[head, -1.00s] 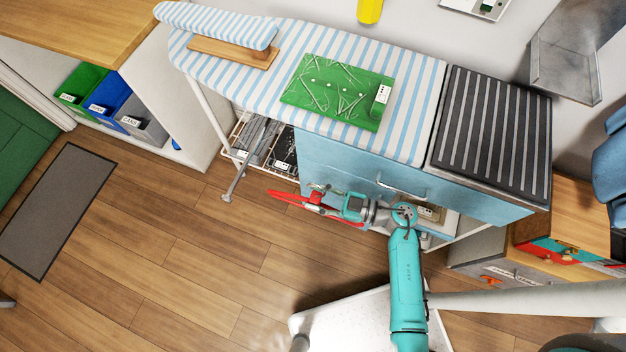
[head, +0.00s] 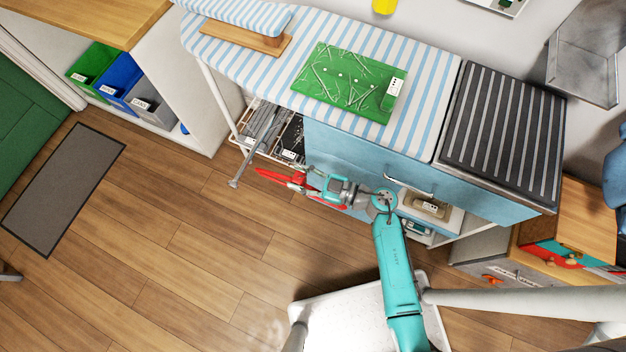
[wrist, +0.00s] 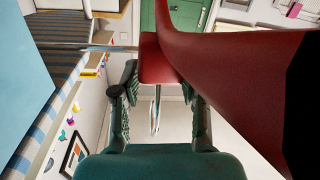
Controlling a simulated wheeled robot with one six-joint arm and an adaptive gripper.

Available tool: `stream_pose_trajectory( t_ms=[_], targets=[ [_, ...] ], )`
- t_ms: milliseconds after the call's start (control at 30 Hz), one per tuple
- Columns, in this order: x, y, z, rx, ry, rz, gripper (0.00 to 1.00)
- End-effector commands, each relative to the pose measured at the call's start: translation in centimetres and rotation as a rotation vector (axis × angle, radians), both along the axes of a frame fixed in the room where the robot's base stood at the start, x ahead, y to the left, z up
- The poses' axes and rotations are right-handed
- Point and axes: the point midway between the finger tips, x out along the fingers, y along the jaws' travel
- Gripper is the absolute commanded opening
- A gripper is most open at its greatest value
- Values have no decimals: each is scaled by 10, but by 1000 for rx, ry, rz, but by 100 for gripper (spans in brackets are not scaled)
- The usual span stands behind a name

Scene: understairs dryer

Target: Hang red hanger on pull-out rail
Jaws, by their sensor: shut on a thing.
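The red hanger (head: 272,176) is held level by my gripper (head: 308,183), in front of the blue cabinet. My gripper is shut on it. In the wrist view the red hanger (wrist: 225,75) fills the upper right, with a red part between the fingers of my gripper (wrist: 158,88). The pull-out rail (head: 246,160) is a grey metal bar that sticks out below the ironing board, left of the cabinet. The hanger's left tip is just right of the rail's outer end, apart from it. The rail (wrist: 80,47) also crosses the upper left of the wrist view.
A striped ironing board (head: 430,90) with a green board (head: 345,82) on it lies above the cabinet (head: 345,150). A wire rack (head: 268,132) stands behind the rail. Coloured bins (head: 118,85) are at the left.

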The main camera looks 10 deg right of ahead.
Motion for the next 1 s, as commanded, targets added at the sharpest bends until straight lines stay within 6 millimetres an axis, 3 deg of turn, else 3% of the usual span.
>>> stream_pose_trajectory(
  t_ms=[1000],
  targets=[
    [82, 107, -4, 1, 3, 1, 0]
  ],
)
